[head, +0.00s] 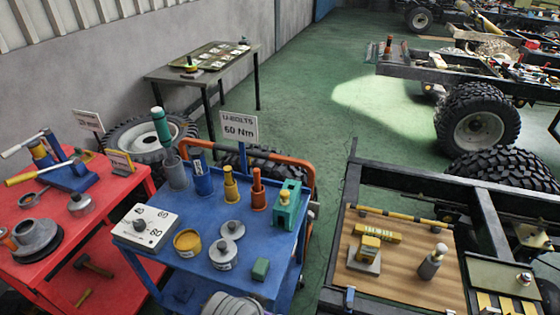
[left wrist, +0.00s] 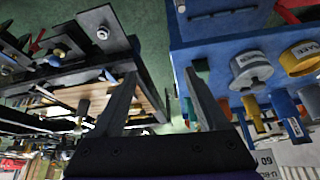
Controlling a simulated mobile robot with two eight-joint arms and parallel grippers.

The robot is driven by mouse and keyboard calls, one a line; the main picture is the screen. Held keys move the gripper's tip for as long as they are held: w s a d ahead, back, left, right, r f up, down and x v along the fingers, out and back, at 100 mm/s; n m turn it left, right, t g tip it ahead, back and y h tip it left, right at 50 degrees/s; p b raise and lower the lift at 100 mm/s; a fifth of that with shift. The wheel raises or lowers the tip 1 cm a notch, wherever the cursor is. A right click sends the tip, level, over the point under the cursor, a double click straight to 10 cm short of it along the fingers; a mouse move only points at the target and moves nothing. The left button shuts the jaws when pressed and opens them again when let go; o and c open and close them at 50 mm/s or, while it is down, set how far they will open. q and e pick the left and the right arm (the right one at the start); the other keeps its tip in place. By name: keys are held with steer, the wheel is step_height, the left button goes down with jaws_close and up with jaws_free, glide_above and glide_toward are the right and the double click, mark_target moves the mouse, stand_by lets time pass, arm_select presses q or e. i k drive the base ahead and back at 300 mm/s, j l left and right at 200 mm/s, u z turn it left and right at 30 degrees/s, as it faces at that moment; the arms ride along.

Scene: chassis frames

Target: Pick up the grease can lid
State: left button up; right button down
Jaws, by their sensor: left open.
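A yellow open-topped can (head: 187,243) stands on the blue cart top (head: 165,262). To its right lie two round grey knobbed pieces, a rear one (head: 232,229) and a front one (head: 222,254) with a pale label; I cannot tell for certain which is the grease can lid. In the left wrist view, turned upside down, the labelled grey piece (left wrist: 250,68) and the yellow can (left wrist: 302,58) show at the right. My left gripper (left wrist: 167,85) is open and empty, its fingers to the left of these pieces in that view. My right gripper is out of view.
A red cart (head: 100,228) stands left. A truck chassis with a wooden board (head: 400,280) stands right. A U-bolts sign (head: 239,128) rises behind the blue cart.

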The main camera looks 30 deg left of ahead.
mark_target(233, 230)
steer(key=u, duration=1.85)
